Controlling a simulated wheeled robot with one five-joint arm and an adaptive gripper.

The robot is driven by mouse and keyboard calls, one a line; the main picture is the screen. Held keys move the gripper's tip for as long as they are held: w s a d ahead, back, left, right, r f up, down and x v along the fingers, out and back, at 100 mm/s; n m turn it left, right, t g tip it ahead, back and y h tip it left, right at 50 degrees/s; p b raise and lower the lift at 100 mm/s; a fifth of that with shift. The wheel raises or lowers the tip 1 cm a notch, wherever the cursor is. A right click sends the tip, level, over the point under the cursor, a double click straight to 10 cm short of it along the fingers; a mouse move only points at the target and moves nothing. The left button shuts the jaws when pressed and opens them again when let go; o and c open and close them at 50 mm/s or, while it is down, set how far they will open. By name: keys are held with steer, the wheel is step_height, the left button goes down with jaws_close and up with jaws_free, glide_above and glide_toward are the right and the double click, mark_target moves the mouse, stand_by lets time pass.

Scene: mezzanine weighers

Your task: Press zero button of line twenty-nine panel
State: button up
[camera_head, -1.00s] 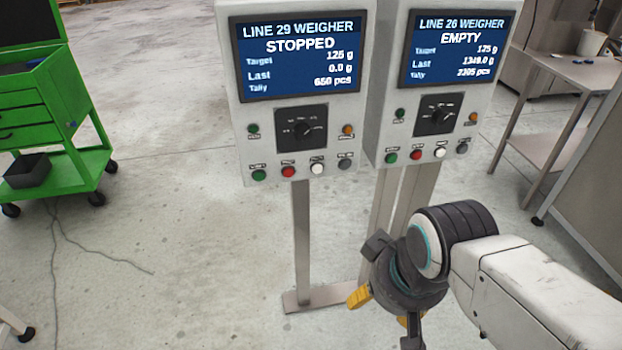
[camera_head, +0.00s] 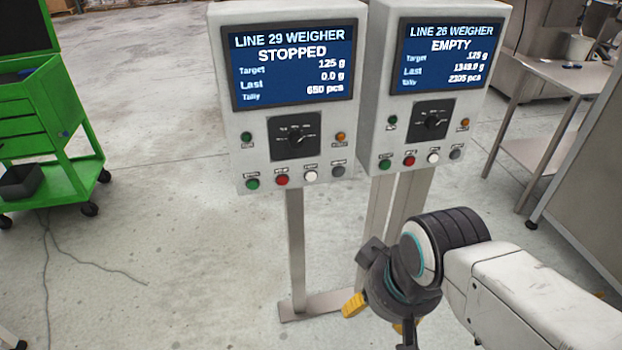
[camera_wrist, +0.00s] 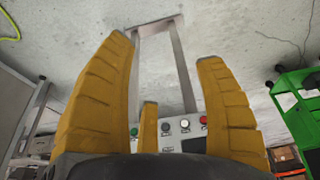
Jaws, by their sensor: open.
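The line 29 weigher panel (camera_head: 232,150) stands on a post, its screen (camera_head: 292,62) reading STOPPED, 125 g target, 0.0 g last, 650 pcs. Below a dark selector knob (camera_head: 295,138) sits a row of green (camera_head: 252,184), red (camera_head: 282,180), white (camera_head: 310,176) and grey (camera_head: 338,171) buttons. Their labels are too small to read, so I cannot tell which is zero. My gripper (camera_head: 376,318) is low, in front and to the right of this panel, apart from it. In the wrist view its yellow fingers (camera_wrist: 170,100) are spread and empty, with upside-down panel buttons (camera_wrist: 184,124) beyond.
The line 26 weigher panel (camera_head: 376,140) stands close on the right, reading EMPTY, with a similar button row. A green cart (camera_head: 50,130) is at left, with a cable (camera_head: 75,262) on the floor. A metal table (camera_head: 560,80) is at right. Floor before the panels is open.

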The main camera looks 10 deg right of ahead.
jaws_close()
stand_by(0.5)
steer(key=c, duration=1.3)
jaws_free()
